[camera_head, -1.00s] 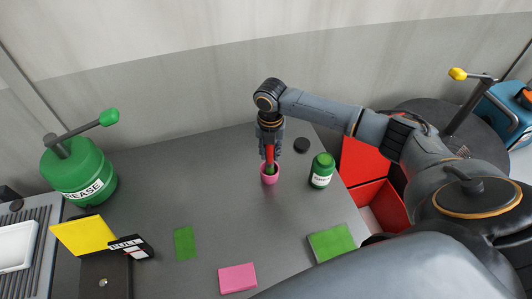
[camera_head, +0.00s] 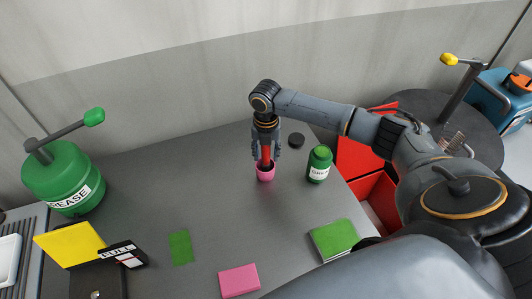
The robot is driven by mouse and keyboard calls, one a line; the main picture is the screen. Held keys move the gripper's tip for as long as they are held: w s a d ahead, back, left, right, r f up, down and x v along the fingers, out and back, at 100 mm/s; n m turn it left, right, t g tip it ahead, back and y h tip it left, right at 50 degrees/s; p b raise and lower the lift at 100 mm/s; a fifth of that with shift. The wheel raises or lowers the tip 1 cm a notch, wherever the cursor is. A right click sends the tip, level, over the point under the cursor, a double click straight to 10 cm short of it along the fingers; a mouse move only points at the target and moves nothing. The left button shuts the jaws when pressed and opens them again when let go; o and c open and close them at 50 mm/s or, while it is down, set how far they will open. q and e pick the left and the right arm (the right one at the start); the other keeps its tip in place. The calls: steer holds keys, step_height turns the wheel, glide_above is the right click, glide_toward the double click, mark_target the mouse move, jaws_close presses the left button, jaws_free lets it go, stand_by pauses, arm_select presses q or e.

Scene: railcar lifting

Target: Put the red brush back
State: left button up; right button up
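The red brush (camera_head: 266,154) stands roughly upright with its lower end inside the pink cup (camera_head: 266,174) on the grey table. My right gripper (camera_head: 267,157) comes down from above around the brush's handle, with a finger on each side. The fingers look spread, with the red handle between them. The top of the handle is hidden in the gripper. My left gripper is not in view.
Red bins (camera_head: 379,200) stand beyond the table's right edge. A green grease can (camera_head: 62,175) stands left. Notes and pads lie in front; the table's middle is clear.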

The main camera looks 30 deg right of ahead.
steer(key=shift+a+r, duration=0.1)
steer(key=shift+a, duration=0.15)
steer(key=shift+r, duration=0.15)
steer(key=shift+d+r+b, duration=0.1)
steer(key=shift+r+b, duration=0.2)
steer(key=shift+r, duration=0.1)
step_height(320, 180, up, 11)
steer(key=b, duration=0.3)
steer(key=shift+s+f, duration=0.1)
steer(key=shift+s, duration=0.05)
